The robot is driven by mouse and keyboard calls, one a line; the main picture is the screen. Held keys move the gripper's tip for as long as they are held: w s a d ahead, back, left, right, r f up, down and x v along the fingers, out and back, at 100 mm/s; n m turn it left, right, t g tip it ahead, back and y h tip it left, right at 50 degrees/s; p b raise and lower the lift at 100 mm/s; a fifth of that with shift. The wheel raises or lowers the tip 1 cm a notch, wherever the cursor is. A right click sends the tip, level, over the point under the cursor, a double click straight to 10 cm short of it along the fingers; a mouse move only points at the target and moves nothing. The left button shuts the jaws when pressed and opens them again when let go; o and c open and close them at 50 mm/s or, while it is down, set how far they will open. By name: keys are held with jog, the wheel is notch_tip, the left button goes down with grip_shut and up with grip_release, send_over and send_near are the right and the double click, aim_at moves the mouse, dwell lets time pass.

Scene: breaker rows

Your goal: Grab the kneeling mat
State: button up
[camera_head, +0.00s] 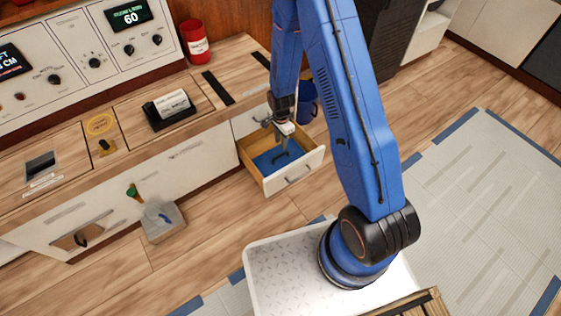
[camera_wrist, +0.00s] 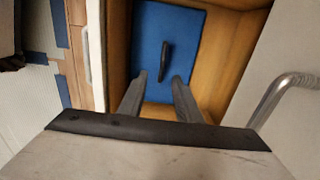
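The kneeling mat is most likely the blue flat pad with a dark raised handle. In the wrist view the blue mat (camera_wrist: 181,32) lies in the wooden drawer, its black handle (camera_wrist: 164,60) standing near its middle. In the head view the mat (camera_head: 265,163) shows in the open drawer (camera_head: 294,180), partly hidden by my gripper. My gripper (camera_wrist: 160,84) is open and empty, its two fingers pointing down toward the mat. The handle appears between and beyond the fingertips. I cannot tell the exact height above it.
The drawer walls stand close around my gripper, with a metal drawer handle (camera_head: 298,177) on the front. A blue bin (camera_head: 307,103) stands behind the drawer. A grey box (camera_head: 162,220) with a green-topped item is on the floor at left. A red can (camera_head: 195,42) stands on the counter.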

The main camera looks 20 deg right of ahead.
send_over(281, 155)
notch_tip(281, 155, down, 6)
jog(key=shift+s+r, duration=0.1)
jog(key=shift+s, duration=0.05)
jog(key=shift+w+f, duration=0.15)
jog(key=shift+f, duration=1.45)
jog(key=shift+w+f, duration=0.15)
jog(key=shift+f, duration=1.4)
grip_shut()
